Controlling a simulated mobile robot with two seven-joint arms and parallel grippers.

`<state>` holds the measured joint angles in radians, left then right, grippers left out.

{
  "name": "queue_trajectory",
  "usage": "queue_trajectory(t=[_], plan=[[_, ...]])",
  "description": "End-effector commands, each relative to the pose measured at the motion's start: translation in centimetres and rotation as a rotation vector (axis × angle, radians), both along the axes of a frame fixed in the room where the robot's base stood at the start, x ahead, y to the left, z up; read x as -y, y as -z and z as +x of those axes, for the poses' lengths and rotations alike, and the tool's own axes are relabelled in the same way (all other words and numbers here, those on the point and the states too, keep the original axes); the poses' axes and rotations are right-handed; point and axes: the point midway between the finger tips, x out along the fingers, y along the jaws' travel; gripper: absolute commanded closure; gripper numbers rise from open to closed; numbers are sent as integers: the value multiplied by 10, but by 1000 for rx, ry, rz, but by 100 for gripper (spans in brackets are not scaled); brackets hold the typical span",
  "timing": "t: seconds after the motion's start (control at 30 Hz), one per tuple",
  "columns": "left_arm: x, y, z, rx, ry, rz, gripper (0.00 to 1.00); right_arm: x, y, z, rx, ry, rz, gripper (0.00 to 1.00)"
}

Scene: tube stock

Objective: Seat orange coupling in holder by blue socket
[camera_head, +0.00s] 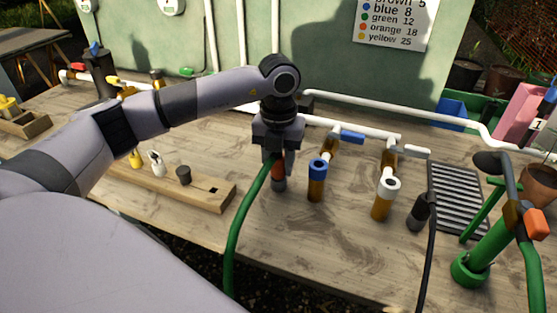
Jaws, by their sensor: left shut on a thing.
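My left gripper (277,154) points down from above and is shut on the orange coupling (279,171), which is mostly hidden by the jaws. A green hose (243,220) runs from the coupling down to the front of the bench. A short grey cylinder (279,185) shows directly below the orange part, just left of the blue socket. I cannot tell whether it is the holder or the coupling's tip, or whether the coupling is seated. The blue socket (317,166) tops a brass-coloured upright pipe and looks empty. My right gripper is not in view.
A white-ringed socket (389,185) and a dark coupling (419,212) with a black hose stand to the right. A wooden rack (205,194) with small plugs lies left. A black grate (459,198) and green pump (484,255) are at right. The bench front is clear.

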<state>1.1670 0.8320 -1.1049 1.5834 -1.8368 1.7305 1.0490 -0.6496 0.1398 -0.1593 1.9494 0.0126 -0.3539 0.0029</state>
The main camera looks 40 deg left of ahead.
Motion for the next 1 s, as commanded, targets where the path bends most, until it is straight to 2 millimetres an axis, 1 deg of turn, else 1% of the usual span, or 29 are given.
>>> queue_trajectory(t=[0.6,1.0], plan=[[0,11,0,0,0,0,94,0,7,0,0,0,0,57],[0,12,0,-2,1,0,94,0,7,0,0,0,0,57]])
